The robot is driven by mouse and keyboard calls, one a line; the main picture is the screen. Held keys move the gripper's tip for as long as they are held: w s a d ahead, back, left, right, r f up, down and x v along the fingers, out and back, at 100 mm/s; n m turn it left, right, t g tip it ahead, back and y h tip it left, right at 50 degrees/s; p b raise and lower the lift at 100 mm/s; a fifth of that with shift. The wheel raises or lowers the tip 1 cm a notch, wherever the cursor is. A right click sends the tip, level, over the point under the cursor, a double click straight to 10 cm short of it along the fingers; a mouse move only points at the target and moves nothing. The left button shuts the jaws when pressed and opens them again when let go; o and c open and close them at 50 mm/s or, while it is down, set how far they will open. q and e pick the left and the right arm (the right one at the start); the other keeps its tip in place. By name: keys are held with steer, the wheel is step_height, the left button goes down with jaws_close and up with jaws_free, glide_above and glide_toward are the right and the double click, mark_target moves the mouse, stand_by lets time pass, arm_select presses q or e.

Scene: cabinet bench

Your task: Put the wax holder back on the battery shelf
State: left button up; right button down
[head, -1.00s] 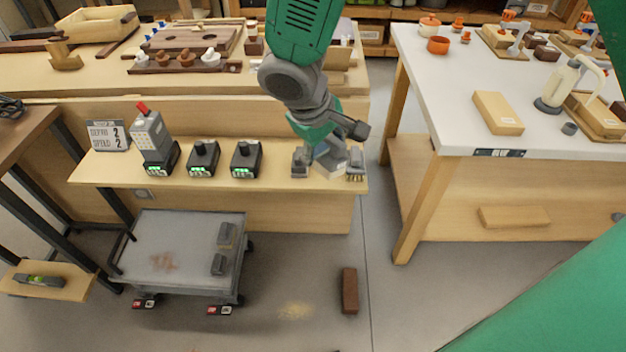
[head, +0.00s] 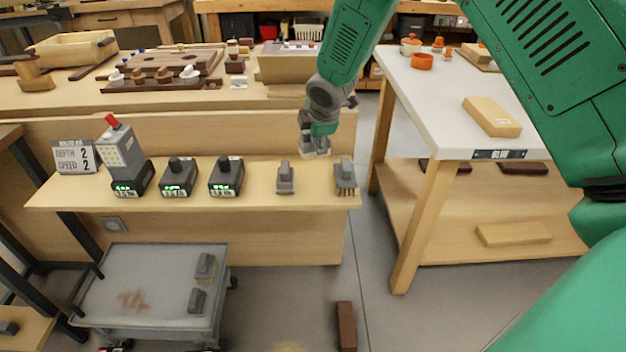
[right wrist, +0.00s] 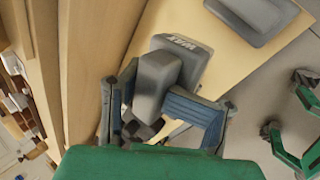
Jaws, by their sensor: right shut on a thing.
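My right gripper (head: 314,136) is at the back of the battery shelf (head: 258,203), near its right end. It is shut on the grey wax holder, whose block and WAX-marked base (right wrist: 184,46) show at the fingers (right wrist: 165,112) in the right wrist view. In the head view the holder is mostly hidden under the gripper, between a grey holder (head: 285,179) and a brush holder (head: 345,177) with bristles. I cannot tell whether it touches the shelf. My left gripper is not in view.
Left on the shelf stand chargers (head: 226,180), a grey box with a red top (head: 120,155) and a sign (head: 75,157). A grey cart (head: 150,285) stands below. A white table (head: 440,105) is at the right. Bare shelf lies between the holders.

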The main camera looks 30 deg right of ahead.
steer(key=n+y+p, duration=0.2)
steer(key=n+p, duration=0.1)
steer(key=s+n+y+p, duration=0.1)
steer(key=shift+d+r+n+t+p, duration=0.2)
steer(key=shift+d+n+t+p, duration=0.1)
steer(key=shift+t+p, duration=0.1)
steer(key=shift+f, duration=0.25)
steer(key=shift+n, duration=0.4)
steer(key=f+b, duration=0.1)
steer(key=f, duration=0.2)
steer(key=a+f+b, duration=0.1)
steer(key=f, duration=0.2)
steer(key=shift+a, duration=0.2)
steer(key=shift+y, duration=0.3)
steer(key=f, duration=0.2)
steer(key=d+f+b, duration=0.1)
steer(key=f, duration=0.1)
steer(key=shift+s, duration=0.1)
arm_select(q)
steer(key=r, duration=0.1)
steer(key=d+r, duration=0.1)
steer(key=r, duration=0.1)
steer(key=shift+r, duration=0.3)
arm_select(e)
steer(key=shift+a+r, duration=0.1)
steer(key=shift+a, duration=0.05)
